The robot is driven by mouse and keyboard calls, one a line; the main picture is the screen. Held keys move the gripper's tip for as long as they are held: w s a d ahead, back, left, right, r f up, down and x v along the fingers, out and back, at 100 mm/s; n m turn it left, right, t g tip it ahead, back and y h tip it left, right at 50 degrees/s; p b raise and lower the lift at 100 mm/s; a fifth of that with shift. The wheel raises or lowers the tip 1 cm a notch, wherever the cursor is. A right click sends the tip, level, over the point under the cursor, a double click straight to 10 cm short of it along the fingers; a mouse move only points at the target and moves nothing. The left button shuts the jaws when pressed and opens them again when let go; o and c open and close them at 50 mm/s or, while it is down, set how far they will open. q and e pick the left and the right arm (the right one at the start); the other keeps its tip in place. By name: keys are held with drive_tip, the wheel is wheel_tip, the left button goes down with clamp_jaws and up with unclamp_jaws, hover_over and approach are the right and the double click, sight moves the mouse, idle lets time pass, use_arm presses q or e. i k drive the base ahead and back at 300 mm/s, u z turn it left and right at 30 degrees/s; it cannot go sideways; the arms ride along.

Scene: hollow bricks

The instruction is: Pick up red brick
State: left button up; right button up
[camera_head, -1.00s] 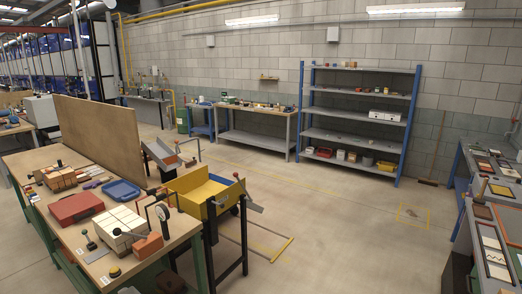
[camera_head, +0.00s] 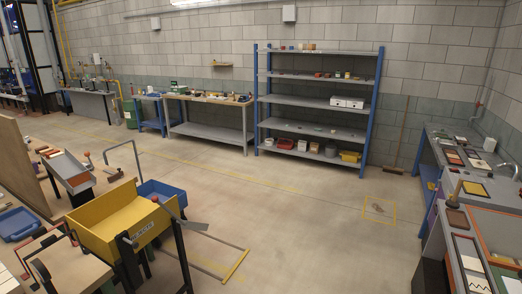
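Neither of my grippers is in view. I cannot make out a clear red brick. A red item (camera_head: 285,143) lies on the bottom level of the shelf rack, but it is too small to tell what it is. A small red-brown item (camera_head: 113,174) sits near the grey tray stand at the left, and its shape is also unclear.
A yellow bin (camera_head: 120,215) on black legs stands at the lower left, with a blue bin (camera_head: 165,195) behind it. A blue-framed shelf rack (camera_head: 315,103) and a workbench (camera_head: 207,124) line the back wall. Benches (camera_head: 470,165) run along the right. The middle floor (camera_head: 290,220) is clear.

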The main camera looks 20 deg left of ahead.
sight(54, 151)
drive_tip(key=u, duration=0.15)
drive_tip(key=i, duration=2)
drive_tip(key=u, duration=0.25)
drive_tip(key=i, duration=2.1)
drive_tip(key=u, duration=0.3)
drive_tip(key=i, duration=2.25)
drive_tip(key=u, duration=0.4)
drive_tip(key=i, duration=2.45)
drive_tip(key=u, duration=1.15)
drive_tip(key=i, duration=1.8)
drive_tip(key=u, duration=1.8)
drive_tip(key=i, duration=1.35)
drive_tip(key=u, duration=0.55)
